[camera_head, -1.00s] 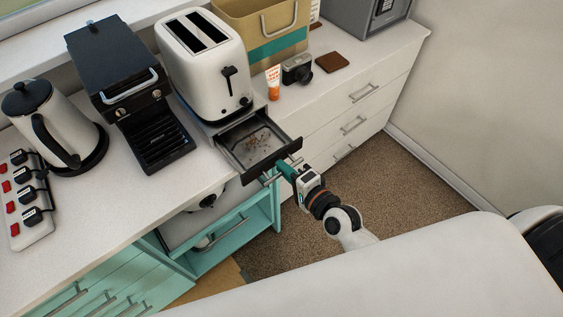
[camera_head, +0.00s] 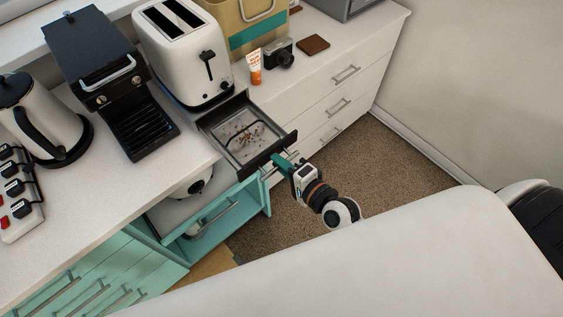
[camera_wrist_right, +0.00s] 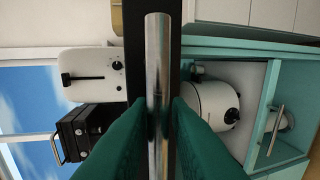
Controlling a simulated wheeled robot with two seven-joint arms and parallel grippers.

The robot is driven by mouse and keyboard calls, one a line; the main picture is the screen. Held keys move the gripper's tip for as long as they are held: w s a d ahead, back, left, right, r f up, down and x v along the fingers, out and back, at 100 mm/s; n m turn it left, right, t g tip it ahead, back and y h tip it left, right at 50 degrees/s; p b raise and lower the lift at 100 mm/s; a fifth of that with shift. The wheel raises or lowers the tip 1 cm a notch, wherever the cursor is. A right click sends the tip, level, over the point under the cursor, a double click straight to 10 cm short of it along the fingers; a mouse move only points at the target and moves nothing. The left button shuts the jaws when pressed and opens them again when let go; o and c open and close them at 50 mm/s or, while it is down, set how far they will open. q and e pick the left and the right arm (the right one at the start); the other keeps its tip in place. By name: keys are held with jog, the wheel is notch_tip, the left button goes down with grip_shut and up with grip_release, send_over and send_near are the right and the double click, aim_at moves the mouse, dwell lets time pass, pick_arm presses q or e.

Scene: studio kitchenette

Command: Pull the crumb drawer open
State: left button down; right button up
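The crumb drawer (camera_head: 276,148) is a dark, shallow tray with crumbs on its floor. It stands out from beneath the white toaster (camera_head: 185,55), past the counter edge, with its inside exposed. My right gripper (camera_head: 280,160) is at the drawer's front, its green fingers at the handle. In the right wrist view, the round metal handle (camera_wrist_right: 158,60) runs between the two green fingers (camera_wrist_right: 160,135), which close against both sides of it. The dark drawer front stands just behind the bar. My left gripper is not in view.
A black coffee machine (camera_head: 105,75) and a kettle (camera_head: 45,125) stand left of the toaster. Below is a teal open cabinet (camera_head: 255,200). Carpet (camera_head: 375,170) lies clear on the right.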

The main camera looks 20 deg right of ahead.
jog(key=b+v, duration=0.2)
jog(key=v, duration=1)
jog(key=shift+b, duration=0.35)
jog(key=s+d+f+n+g+h, duration=0.1)
jog(key=s+d+f+n+g, duration=0.15)
jog(key=f, duration=0.85)
jog(key=s+d+f+n+g+h, duration=0.1)
jog(key=s+f+n+g+h, duration=0.15)
jog(key=f, duration=0.75)
jog(key=s+d+f+n+g, duration=0.2)
jog(key=f+n, duration=0.1)
jog(key=f, duration=0.8)
jog(key=s+f+n+g+h, duration=0.2)
jog(key=s+f+n+g, duration=0.4)
jog(key=s+f, duration=0.9)
jog(key=s+n, duration=0.1)
jog(key=n, duration=0.1)
jog(key=shift+a+f+n+g, duration=0.15)
jog(key=shift+a+n+g, duration=0.15)
jog(key=shift+a+g, duration=0.1)
